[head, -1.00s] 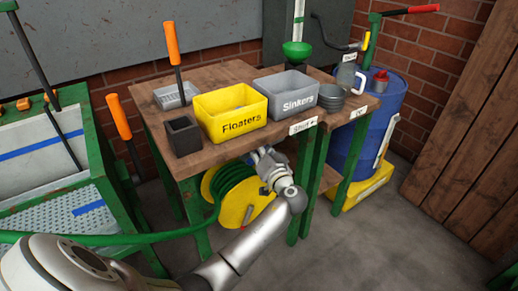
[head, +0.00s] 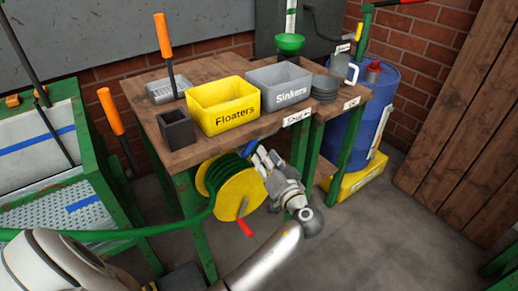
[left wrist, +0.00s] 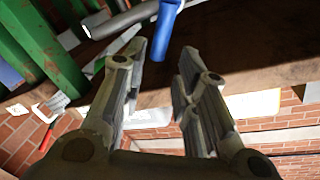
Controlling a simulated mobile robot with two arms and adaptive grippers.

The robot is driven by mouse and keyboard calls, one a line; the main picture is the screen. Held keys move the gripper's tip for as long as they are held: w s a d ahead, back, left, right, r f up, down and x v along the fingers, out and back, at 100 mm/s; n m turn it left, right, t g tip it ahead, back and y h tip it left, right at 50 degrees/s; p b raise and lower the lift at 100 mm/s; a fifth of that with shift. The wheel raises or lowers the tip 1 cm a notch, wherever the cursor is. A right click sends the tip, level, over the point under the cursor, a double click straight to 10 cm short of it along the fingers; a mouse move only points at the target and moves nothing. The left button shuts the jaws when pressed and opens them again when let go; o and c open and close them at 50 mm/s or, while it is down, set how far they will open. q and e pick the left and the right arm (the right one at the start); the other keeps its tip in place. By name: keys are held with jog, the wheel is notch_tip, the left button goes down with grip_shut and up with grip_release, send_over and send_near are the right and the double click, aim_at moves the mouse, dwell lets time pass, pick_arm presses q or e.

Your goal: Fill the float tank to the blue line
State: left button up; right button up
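The tank-like green frame (head: 105,185) stands at the left, with a pale back panel (head: 28,165) crossed by a blue line (head: 40,142). A shorter blue strip (head: 84,204) is on its perforated plate. I cannot tell a water level. A green hose (head: 150,234) runs left from a yellow reel (head: 226,203) with a red handle (head: 243,228) under the bench. My left gripper (head: 265,158) is in front of the reel's right side, below the bench edge. In the left wrist view its fingers (left wrist: 161,62) are apart, with a blue bar (left wrist: 166,22) beyond them. My right gripper is out of view.
The wooden bench (head: 200,150) holds a yellow Floaters bin (head: 204,98), a grey Sinkers bin (head: 262,74) and a dark square cup (head: 176,130). A blue drum (head: 372,110) stands at the right. The floor (head: 390,235) at front right is clear.

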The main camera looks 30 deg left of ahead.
pick_arm(q)
jog(key=shift+v, duration=1.2)
jog(key=shift+f, duration=0.1)
